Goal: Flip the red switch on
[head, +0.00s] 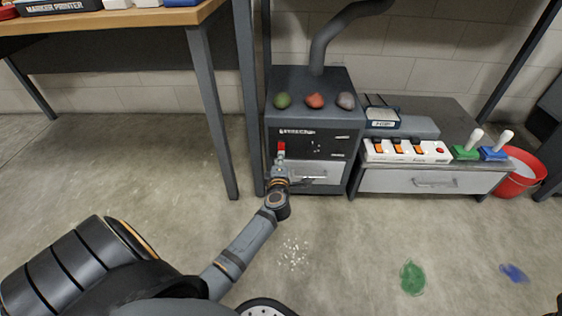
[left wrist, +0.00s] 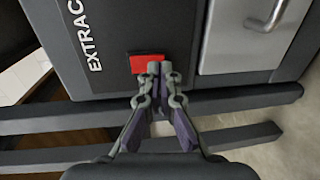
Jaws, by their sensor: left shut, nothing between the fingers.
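My left gripper (head: 281,158) is shut and empty, just below the switch in the head view. In the wrist view its fingertips (left wrist: 157,68) overlap the switch's edge; I cannot tell whether they touch it. My right gripper is in neither view.
Green, red and grey lumps (head: 315,101) lie on the cabinet. A desk leg (head: 211,118) is close left. The front floor is open, with stains.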

